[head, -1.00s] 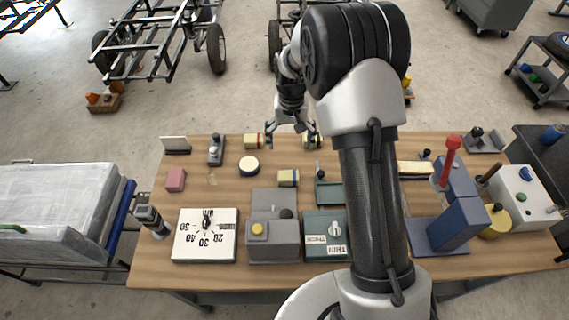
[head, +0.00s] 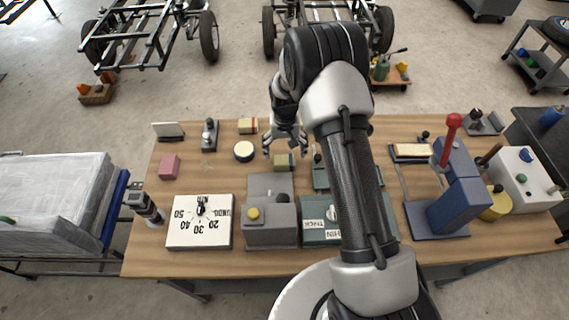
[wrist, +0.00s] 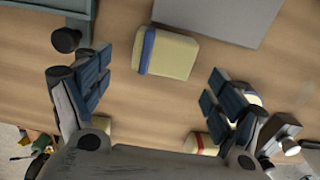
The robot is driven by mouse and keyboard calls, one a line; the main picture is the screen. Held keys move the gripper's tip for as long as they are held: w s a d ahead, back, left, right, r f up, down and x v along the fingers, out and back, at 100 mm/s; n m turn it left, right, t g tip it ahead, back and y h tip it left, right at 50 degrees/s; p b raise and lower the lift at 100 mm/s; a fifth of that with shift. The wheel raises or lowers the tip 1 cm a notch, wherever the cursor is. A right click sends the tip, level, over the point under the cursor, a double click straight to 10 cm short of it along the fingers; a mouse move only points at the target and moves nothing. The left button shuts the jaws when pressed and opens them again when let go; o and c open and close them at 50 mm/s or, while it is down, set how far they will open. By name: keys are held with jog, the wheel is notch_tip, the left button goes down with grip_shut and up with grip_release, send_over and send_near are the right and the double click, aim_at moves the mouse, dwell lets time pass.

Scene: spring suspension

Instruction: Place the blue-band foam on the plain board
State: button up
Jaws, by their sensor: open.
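The blue-band foam (head: 285,162) is a small yellow block lying on the table beside the grey machine. In the wrist view its blue band (wrist: 147,52) is at the left end of the block (wrist: 170,55). My gripper (head: 285,149) is open and empty, just behind and above the foam in the head view. In the wrist view the foam is ahead of my spread fingers (wrist: 158,88), roughly centred between them, untouched. A pale flat board (head: 410,150) lies at the right; I cannot tell whether it is the plain board.
A red-band foam (head: 247,125) and a round yellow-topped disc (head: 244,151) lie nearby to the left. The grey machine (head: 270,225), a green box (head: 318,225), a dial board (head: 200,222) and a blue press (head: 455,195) stand along the front.

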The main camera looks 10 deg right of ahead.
aim_at(284, 156)
notch_tip(284, 156, down, 4)
jog(key=shift+w+f+b, duration=0.1)
jog(key=shift+f+b, duration=0.15)
jog(key=shift+b, duration=0.3)
jog(key=shift+r, duration=0.1)
jog(key=c, duration=1)
notch_tip(284, 156, up, 20)
jog(key=p, duration=0.4)
